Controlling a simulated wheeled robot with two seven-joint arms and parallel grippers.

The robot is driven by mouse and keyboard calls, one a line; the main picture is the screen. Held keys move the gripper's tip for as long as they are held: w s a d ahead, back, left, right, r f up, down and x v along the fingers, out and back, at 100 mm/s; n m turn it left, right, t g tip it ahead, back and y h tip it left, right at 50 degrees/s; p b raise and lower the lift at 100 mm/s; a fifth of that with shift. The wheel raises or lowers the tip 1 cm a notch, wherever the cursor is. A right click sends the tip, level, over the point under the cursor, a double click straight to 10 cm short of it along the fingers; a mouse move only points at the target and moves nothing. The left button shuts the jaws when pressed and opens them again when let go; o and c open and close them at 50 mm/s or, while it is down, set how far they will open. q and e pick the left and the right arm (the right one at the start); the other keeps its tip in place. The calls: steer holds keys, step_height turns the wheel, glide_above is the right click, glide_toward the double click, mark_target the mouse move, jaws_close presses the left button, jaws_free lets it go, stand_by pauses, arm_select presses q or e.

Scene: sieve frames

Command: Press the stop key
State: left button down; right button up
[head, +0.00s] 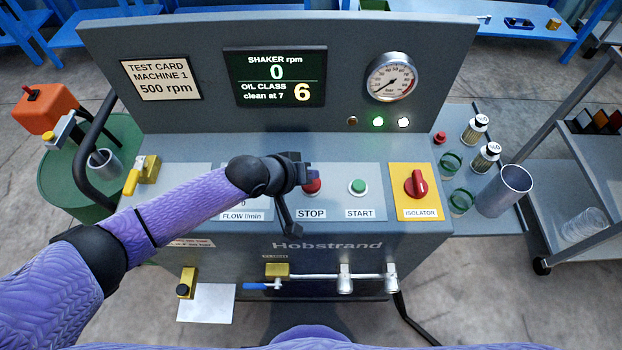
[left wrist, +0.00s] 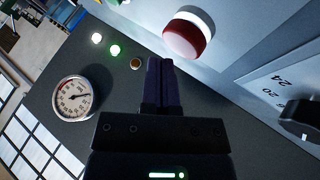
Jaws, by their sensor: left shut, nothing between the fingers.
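The red stop key (head: 313,187) sits above the STOP label on the machine's sloping panel, partly hidden by my left gripper (head: 306,175). In the left wrist view the stop key (left wrist: 184,42) is a red cap with a pale collar. My left gripper (left wrist: 160,66) is shut and empty, its fingertips beside the key in that view. I cannot tell whether they touch it. The display (head: 274,77) reads shaker rpm 0 and oil class 6, clean at 7. My right gripper is not in view.
The green start key (head: 357,186) and the red isolator knob (head: 415,183) on its yellow plate are right of the stop key. A black knob (left wrist: 302,118) with a numbered dial shows in the left wrist view. Green and white lamps (head: 378,121) glow below the gauge (head: 391,77).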

arm_select(q)
steer(key=shift+f, duration=0.1)
stand_by(0.4)
steer(key=shift+f, duration=0.35)
steer(key=shift+f+b, duration=0.5)
stand_by(0.5)
steer(key=shift+r, duration=0.15)
steer(key=shift+r+p, duration=0.8)
steer(key=shift+p, duration=0.15)
step_height(320, 180, up, 5)
steer(key=p, duration=0.5)
steer(key=shift+r, duration=0.1)
